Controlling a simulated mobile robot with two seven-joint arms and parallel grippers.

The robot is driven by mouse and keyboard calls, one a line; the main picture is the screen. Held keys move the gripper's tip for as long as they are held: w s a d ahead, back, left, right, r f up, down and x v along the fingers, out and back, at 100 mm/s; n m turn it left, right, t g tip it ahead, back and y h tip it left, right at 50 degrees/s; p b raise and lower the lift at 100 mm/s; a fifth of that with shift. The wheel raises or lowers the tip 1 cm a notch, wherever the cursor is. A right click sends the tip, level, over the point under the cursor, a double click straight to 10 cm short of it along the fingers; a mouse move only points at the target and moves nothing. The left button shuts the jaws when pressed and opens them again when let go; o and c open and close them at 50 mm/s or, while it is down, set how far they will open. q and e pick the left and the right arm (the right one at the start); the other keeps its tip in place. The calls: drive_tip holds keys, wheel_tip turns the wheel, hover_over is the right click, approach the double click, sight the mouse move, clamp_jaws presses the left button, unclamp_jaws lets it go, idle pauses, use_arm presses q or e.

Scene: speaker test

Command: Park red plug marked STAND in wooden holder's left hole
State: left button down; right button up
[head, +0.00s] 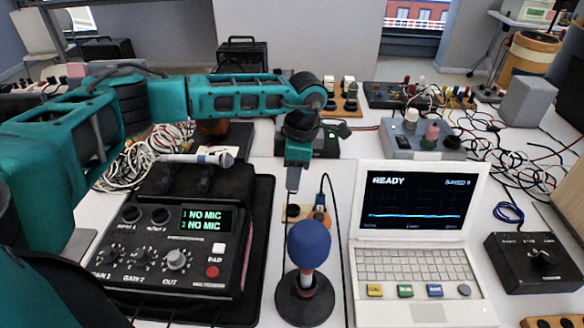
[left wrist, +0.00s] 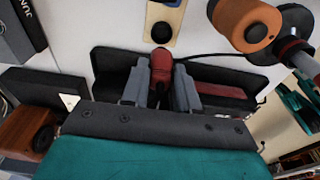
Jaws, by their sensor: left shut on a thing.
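My left gripper (head: 293,184) hangs in the middle of the head view, pointing down. In the left wrist view its two grey fingers (left wrist: 160,92) are shut on the red plug (left wrist: 162,66). Any marking on the plug cannot be read. The pale wooden holder (left wrist: 165,17) lies beyond the plug tip in the left wrist view, with a dark hole showing; the plug is apart from it. In the head view the holder (head: 304,211) is partly hidden behind the blue-topped microphone. A blue plug (head: 322,198) stands upright at the holder's right side. My right gripper is not in view.
The blue microphone (head: 309,244) stands on a round black base in front of the holder. A black mixer (head: 160,245) reading NO MIC is at left, a white laptop (head: 418,265) at right. An orange cylinder (left wrist: 240,22) is near the gripper. Cables lie around.

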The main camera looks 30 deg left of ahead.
sight(293, 193)
use_arm(q)
drive_tip(key=shift+s+f+b, duration=0.1)
drive_tip(key=shift+f+b, duration=0.6)
drive_tip(key=shift+f, duration=0.3)
drive_tip(key=shift+f+b, duration=0.45)
drive_tip(key=shift+f, duration=0.15)
drive_tip(key=shift+f+b, duration=0.7)
drive_tip(key=shift+f, duration=0.15)
drive_tip(key=shift+f+b, duration=0.35)
drive_tip(key=shift+f, duration=0.3)
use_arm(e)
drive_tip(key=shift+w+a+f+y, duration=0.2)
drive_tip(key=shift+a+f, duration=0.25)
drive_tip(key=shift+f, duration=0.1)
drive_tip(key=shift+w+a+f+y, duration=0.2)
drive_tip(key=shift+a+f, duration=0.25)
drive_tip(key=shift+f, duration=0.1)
use_arm(q)
drive_tip(key=shift+f, duration=0.25)
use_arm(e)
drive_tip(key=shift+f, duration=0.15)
use_arm(q)
drive_tip(key=c, duration=0.8)
unclamp_jaws()
